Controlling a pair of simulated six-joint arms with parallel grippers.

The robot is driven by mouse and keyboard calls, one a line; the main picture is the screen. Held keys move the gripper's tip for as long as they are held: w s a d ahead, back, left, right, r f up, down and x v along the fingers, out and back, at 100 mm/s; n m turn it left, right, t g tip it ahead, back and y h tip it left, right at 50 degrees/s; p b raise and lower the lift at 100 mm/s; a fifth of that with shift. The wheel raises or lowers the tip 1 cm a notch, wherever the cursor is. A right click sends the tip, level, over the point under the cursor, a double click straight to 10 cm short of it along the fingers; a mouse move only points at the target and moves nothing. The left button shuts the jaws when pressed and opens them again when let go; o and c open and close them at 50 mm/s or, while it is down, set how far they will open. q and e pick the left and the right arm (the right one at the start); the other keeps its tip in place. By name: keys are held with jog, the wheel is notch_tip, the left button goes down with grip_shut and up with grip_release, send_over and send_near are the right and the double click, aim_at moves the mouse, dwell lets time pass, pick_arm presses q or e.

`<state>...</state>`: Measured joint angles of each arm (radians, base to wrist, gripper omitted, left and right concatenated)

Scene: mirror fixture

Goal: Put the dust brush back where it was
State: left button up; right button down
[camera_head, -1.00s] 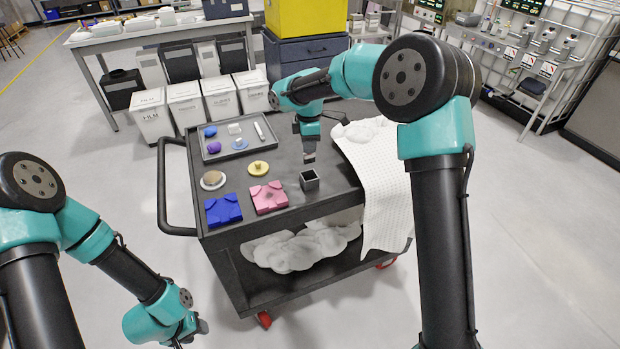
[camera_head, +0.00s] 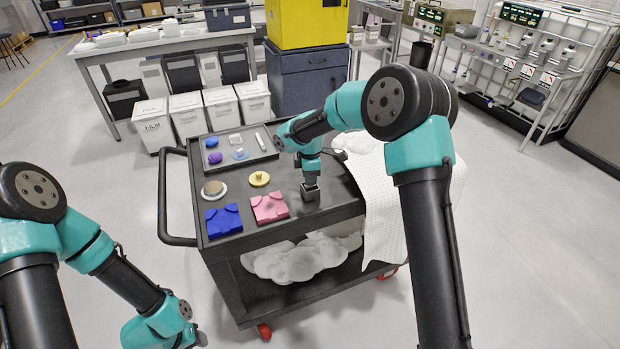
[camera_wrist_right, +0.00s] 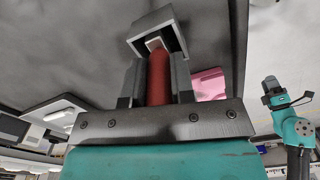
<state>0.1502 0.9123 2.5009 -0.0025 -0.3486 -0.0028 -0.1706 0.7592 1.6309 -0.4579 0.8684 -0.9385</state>
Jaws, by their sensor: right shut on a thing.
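The dust brush (camera_wrist_right: 158,78) shows in the right wrist view as a red handle with a pale tip. My right gripper (camera_wrist_right: 158,68) is shut on it. The tip reaches into the mouth of the dark square holder (camera_wrist_right: 165,27); whether it touches the bottom is hidden. In the head view the holder (camera_head: 311,193) stands on the cart near its front edge, with my right gripper (camera_head: 310,180) directly above it. The brush is hardly visible there. My left gripper (camera_head: 194,339) is at the bottom edge, off the cart, and its jaws are too unclear to read.
Left of the holder are a pink block (camera_head: 269,208) and a blue block (camera_head: 223,221). Behind them are a yellow knobbed disc (camera_head: 259,179) and a round dish (camera_head: 214,190). A tray (camera_head: 233,160) holds small items. A white cloth (camera_head: 385,200) hangs over the right side.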

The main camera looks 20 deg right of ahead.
jog(key=shift+f, duration=0.35)
jog(key=shift+f, duration=0.2)
jog(key=c, duration=1)
grip_release()
jog(key=shift+o, duration=0.2)
jog(key=shift+r, duration=0.15)
notch_tip(320, 180, up, 12)
jog(key=shift+r, duration=0.1)
